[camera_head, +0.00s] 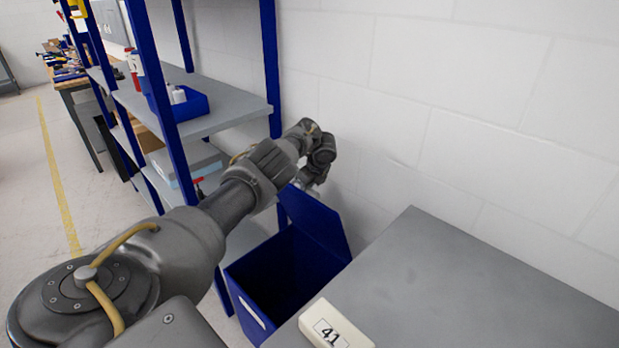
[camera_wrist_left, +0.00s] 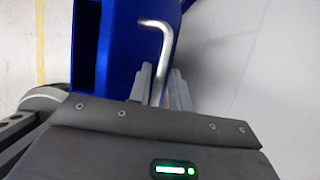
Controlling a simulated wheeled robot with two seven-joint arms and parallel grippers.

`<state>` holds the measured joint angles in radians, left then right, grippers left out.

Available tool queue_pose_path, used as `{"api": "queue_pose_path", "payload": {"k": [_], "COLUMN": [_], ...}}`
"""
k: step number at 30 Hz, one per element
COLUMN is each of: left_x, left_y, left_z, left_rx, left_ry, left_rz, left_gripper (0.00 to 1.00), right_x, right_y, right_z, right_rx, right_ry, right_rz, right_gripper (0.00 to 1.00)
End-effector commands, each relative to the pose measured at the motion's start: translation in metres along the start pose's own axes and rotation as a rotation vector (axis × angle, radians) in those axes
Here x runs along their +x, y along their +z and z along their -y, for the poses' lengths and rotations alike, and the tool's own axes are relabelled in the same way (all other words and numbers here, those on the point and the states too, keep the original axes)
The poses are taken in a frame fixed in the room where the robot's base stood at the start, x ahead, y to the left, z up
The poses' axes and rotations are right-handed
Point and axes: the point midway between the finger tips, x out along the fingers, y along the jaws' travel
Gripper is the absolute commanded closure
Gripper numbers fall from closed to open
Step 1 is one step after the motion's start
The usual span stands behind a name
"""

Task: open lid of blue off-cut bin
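The blue off-cut bin (camera_head: 247,298) stands on the floor between the shelf and the grey worktop, its dark inside showing from above. Its blue lid (camera_head: 317,222) is raised, leaning up on the wall side. My left gripper (camera_head: 312,180) is at the lid's upper edge. In the left wrist view, the fingers of my left gripper (camera_wrist_left: 162,88) close around a bent silver rod (camera_wrist_left: 157,35), which looks like the lid's handle. Blue panel of the lid or bin (camera_wrist_left: 130,50) lies behind it; I cannot tell which. My right gripper is not in view.
A blue-framed shelf (camera_head: 225,118) with a blue tray (camera_head: 190,106) stands left of the bin. The grey worktop (camera_head: 480,290) at right carries a white block marked 41 (camera_head: 335,328). A white block wall (camera_head: 450,90) is close behind the lid. Open floor lies left.

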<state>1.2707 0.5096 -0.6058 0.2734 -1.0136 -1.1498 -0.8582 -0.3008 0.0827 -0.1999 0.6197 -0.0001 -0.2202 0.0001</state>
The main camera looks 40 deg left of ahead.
Motion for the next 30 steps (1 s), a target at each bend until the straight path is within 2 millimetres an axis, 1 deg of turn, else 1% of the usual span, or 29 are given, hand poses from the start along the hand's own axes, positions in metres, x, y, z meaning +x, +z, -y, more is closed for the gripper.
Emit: {"api": "queue_pose_path", "payload": {"k": [1,6,9,13,16,19,30], "left_x": [-0.012,-0.046,-0.064,-0.082,-0.09,-0.095,-0.095], "left_y": [0.003,0.003,0.003,0.003,0.003,0.003,0.003], "left_z": [0.001,0.0,0.0,0.0,-0.001,-0.001,-0.001], "left_rx": [0.001,-0.001,-0.001,-0.003,-0.003,-0.003,-0.003], "left_ry": [-0.003,-0.004,-0.003,-0.001,0.0,0.0,0.001], "left_rz": [0.002,0.004,0.002,0.002,0.003,0.003,0.003], "left_gripper": [0.8,0.8,0.8,0.8,0.8,0.8,0.8], "right_x": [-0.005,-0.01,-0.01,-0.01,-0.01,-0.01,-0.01], "right_y": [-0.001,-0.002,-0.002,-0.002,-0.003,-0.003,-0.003], "right_z": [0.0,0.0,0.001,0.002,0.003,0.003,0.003], "right_rx": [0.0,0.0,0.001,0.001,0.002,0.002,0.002], "right_ry": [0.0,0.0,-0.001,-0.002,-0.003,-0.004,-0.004], "right_rz": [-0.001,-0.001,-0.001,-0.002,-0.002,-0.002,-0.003], "right_gripper": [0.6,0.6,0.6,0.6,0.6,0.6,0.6]}}
